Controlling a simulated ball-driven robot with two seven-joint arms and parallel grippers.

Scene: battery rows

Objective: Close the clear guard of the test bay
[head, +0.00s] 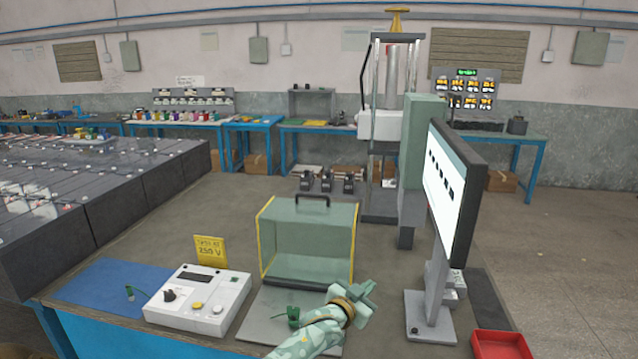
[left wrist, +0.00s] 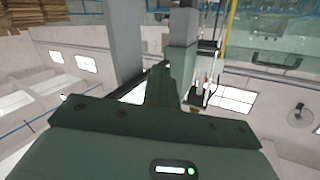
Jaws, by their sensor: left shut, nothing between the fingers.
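The test bay's clear guard (head: 310,240) is a see-through, green-tinted box shape with yellow side edges and a black handle (head: 313,199) on top. It stands at the back of a grey base plate (head: 262,318). A small green part (head: 293,317) is on the plate in front of the guard, uncovered. My left gripper (head: 362,296) is shut and empty, right of the plate and near the guard's lower right corner, apart from the handle. The left wrist view shows a clear panel (left wrist: 275,52) with a yellow edge at upper right. My right gripper is out of view.
A white meter box (head: 198,296) with a yellow sign (head: 211,251) stands left of the bay. A monitor (head: 452,192) on a stand is close on the right, with a tall press (head: 390,125) behind. A red tray (head: 500,345) lies at the lower right.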

